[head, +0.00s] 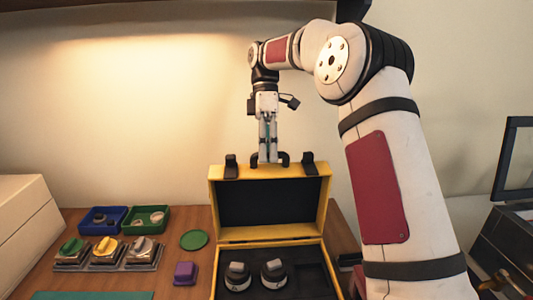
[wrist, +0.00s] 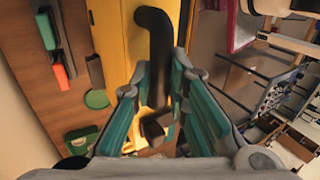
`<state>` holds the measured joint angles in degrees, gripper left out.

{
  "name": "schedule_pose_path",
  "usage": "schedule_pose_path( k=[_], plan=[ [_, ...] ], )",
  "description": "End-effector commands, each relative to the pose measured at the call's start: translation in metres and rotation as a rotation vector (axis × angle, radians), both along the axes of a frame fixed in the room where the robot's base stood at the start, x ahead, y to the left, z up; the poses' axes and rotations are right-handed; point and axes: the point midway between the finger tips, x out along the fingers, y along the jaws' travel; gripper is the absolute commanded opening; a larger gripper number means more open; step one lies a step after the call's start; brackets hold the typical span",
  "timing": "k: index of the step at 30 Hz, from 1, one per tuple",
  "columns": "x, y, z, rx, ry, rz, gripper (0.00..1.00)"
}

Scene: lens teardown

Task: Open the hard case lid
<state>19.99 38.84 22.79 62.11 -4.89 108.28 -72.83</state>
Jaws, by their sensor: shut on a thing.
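The yellow hard case (head: 270,242) stands open on the table. Its lid (head: 324,202) is raised roughly upright at the back, showing its dark lining. My gripper (head: 268,160) is above the lid's top edge, shut on the black handle (head: 285,158) between the two black latches (head: 231,166) (head: 308,165). In the wrist view, the green-padded fingers (wrist: 158,95) are on either side of the handle (wrist: 154,45), beside the yellow lid (wrist: 112,35). The exact finger contact is partly hidden.
My arm fills the right side.

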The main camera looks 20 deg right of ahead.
Motion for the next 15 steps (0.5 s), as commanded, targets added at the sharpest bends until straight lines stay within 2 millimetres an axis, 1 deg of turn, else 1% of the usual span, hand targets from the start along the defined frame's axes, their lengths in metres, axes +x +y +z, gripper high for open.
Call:
schedule_pose_path(
  k=[1,5,6,7,15],
  plan=[
    [0.0002,-0.0011,-0.0069,0.000,0.009,0.002,0.00],
    [0.0002,-0.0010,-0.0070,0.000,0.009,0.002,0.00],
    [0.0002,-0.0010,-0.0070,0.000,0.009,0.002,0.17],
    [0.0002,-0.0011,-0.0071,0.000,0.009,0.002,0.24],
    [0.0001,-0.0002,-0.0038,0.001,0.005,0.001,0.24]
  ],
)
